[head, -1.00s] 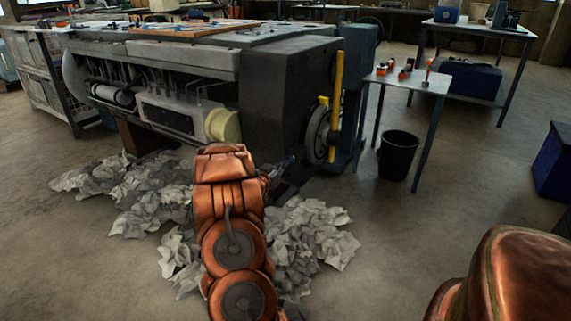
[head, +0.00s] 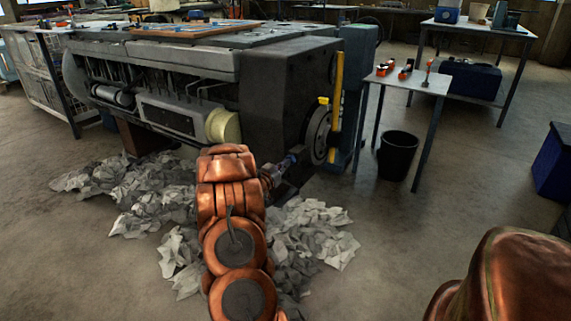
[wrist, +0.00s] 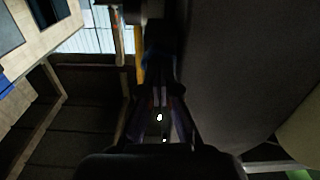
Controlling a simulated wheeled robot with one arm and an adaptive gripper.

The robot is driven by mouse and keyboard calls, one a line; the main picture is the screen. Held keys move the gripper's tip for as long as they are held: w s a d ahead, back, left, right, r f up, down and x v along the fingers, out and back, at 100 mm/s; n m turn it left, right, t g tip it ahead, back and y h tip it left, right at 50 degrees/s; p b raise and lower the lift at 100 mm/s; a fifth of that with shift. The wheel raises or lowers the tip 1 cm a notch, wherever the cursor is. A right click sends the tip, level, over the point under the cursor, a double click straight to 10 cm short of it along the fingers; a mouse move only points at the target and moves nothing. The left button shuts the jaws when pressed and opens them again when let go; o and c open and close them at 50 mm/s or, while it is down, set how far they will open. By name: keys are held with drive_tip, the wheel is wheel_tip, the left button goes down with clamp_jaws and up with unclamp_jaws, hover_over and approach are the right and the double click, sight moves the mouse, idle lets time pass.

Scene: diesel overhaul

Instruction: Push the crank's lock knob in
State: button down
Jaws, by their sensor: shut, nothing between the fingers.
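The crank is an upright yellow bar (head: 337,100) in front of the grey wheel (head: 318,135) on the engine's end face. A small yellow piece (head: 323,100) sticks out to the left of the bar; I cannot tell whether it is the lock knob. My gripper (head: 291,160) is low beside the engine's end, left of the wheel and apart from the bar. In the wrist view the dark fingers (wrist: 160,118) are shut and empty, and part of the yellow bar (wrist: 139,68) shows beyond them. The lock knob itself cannot be made out there.
The dark engine block (head: 275,100) stands close beside my arm. Crumpled paper (head: 315,235) lies on the floor below. A small table (head: 418,82) with orange-topped items and a black bin (head: 397,155) stand to the right. The floor in front of the bin is free.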

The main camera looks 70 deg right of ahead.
drive_tip(key=p+v, duration=0.2)
drive_tip(key=v, duration=0.4)
idle(1.0)
idle(0.4)
